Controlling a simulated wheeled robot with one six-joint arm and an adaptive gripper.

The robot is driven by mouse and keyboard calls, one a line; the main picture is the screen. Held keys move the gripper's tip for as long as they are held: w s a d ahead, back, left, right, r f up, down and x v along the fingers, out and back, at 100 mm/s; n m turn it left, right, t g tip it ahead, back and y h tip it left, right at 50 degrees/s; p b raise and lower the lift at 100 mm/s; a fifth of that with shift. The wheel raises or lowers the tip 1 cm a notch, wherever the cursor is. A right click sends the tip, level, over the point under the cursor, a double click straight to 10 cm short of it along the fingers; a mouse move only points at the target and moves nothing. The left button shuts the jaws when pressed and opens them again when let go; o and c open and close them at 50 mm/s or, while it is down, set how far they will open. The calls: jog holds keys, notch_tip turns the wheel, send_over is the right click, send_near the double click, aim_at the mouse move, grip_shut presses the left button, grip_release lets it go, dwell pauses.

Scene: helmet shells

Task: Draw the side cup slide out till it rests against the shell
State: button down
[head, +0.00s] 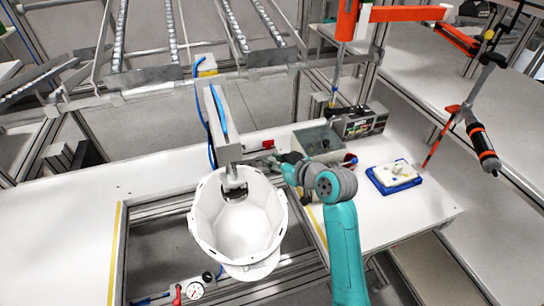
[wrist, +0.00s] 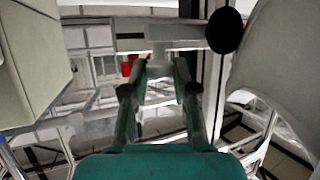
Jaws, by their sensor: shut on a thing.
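The white helmet shell (head: 240,225) hangs open side up below a grey upright post in the head view. It fills the right side of the wrist view (wrist: 280,85). My gripper (head: 275,164) is just beyond the shell's upper right rim. In the wrist view my gripper (wrist: 160,72) is shut on a pale grip piece (wrist: 159,58) under a grey horizontal slide bar (wrist: 130,30). A round black cup (wrist: 224,30) sits at the bar's right end, close beside the shell's edge. I cannot tell whether cup and shell touch. The head view barely shows the slide.
A grey bin (head: 316,140), a dark boxed device (head: 362,122) and a blue tray (head: 382,182) with a pale part stand on the right of the bench. A pressure gauge (head: 194,290) is at the front. The bench's left (head: 60,230) is clear.

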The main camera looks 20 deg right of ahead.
jog(key=c, duration=0.9)
grip_release()
jog(key=v, duration=1.2)
jog(key=shift+w, duration=0.1)
